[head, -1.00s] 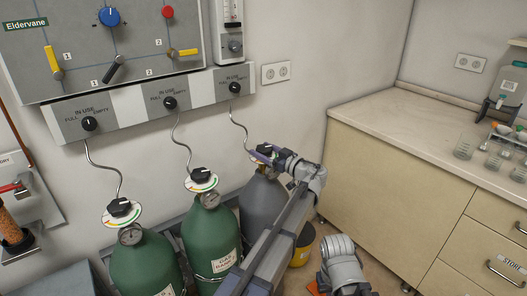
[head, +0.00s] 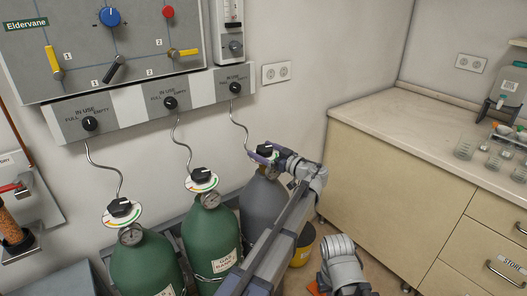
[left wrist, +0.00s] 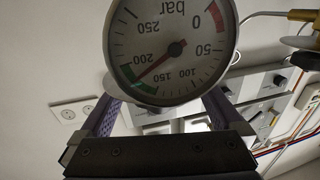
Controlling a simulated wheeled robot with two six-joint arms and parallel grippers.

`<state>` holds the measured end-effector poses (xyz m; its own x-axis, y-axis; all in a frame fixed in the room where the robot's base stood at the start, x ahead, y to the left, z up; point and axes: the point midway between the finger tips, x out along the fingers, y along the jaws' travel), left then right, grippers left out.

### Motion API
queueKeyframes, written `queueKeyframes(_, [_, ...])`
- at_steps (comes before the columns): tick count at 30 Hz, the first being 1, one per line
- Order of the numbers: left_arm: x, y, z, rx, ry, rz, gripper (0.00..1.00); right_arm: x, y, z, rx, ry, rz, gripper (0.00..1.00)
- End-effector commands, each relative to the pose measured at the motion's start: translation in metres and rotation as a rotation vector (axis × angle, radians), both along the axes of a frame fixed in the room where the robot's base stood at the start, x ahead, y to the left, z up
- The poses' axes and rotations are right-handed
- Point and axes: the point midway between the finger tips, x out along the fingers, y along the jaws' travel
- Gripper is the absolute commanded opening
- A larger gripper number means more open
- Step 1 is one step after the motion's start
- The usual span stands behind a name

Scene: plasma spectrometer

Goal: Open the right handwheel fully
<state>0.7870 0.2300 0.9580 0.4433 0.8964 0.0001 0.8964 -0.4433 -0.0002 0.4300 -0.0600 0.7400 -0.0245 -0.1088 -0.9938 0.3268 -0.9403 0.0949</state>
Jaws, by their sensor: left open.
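The right handwheel is a black knob (head: 265,149) on top of the grey gas cylinder (head: 264,203), the rightmost of three. My left gripper (head: 262,156) is at this handwheel, its purple fingers apart around or just beside it; contact is not clear. In the left wrist view a round bar gauge (left wrist: 170,48) fills the top middle, in front of the purple fingers, its needle near the green band. The gauge hides the space between the fingertips, and the handwheel cannot be made out there. My right gripper is out of view.
Two green cylinders with black handwheels (head: 120,207) (head: 202,175) stand to the left. Thin hoses rise to a wall panel with three IN USE knobs (head: 235,88). A beige counter (head: 400,170) stands on the right. A yellow container (head: 303,246) is on the floor behind my arm.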

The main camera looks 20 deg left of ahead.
Motion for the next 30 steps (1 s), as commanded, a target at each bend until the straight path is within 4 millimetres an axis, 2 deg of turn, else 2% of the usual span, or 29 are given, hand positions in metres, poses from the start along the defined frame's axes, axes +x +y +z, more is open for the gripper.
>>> queueKeyframes(4, [-0.004, -0.009, 0.000, 0.000, 0.000, -0.003, 1.00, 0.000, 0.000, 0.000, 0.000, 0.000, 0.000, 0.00])
queueKeyframes(12, [-0.023, -0.048, 0.000, 0.000, 0.000, -0.003, 1.00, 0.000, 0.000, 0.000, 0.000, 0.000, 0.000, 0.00])
queueKeyframes(18, [-0.032, -0.066, 0.000, 0.000, 0.000, -0.002, 1.00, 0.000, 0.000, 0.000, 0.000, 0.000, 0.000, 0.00])
queueKeyframes(30, [-0.035, -0.070, 0.000, 0.000, 0.000, 0.000, 1.00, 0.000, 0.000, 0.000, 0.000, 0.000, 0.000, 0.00])
